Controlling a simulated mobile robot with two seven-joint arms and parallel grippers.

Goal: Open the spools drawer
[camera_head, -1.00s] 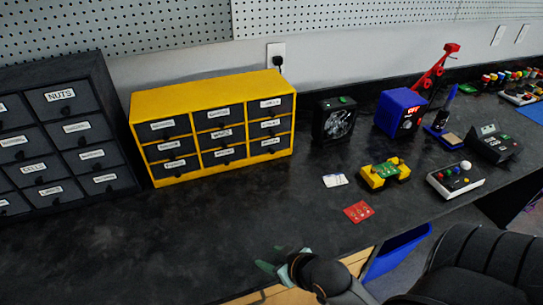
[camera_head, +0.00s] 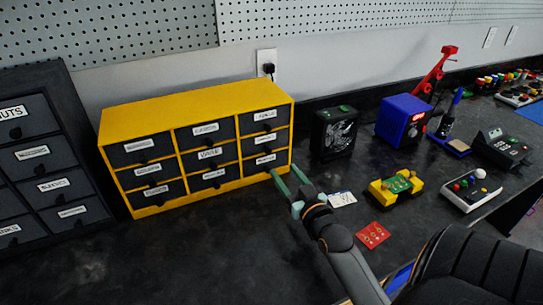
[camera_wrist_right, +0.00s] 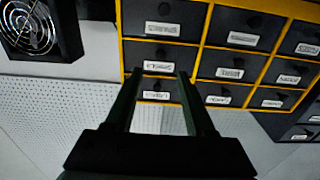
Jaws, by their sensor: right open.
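The yellow cabinet (camera_head: 194,88) stands on the black bench in the head view, with three columns of dark drawers bearing white labels. All its drawers look shut. The labels are too small to read surely, so I cannot tell which one says spools. My right gripper (camera_head: 285,171) is open and empty, its fingertips just in front of the cabinet's lower right corner. In the right wrist view, which looks upside down, the open fingers (camera_wrist_right: 158,75) point at the cabinet's column nearest the fan and partly cover it. My left gripper is not in view.
A dark drawer cabinet (camera_head: 60,110) stands to the left. A black fan (camera_head: 334,133), a blue box (camera_head: 402,118), a yellow holder (camera_head: 396,187) and a red card (camera_head: 373,234) are on the right. A chair (camera_head: 480,265) is at the front right. The bench before the yellow cabinet is clear.

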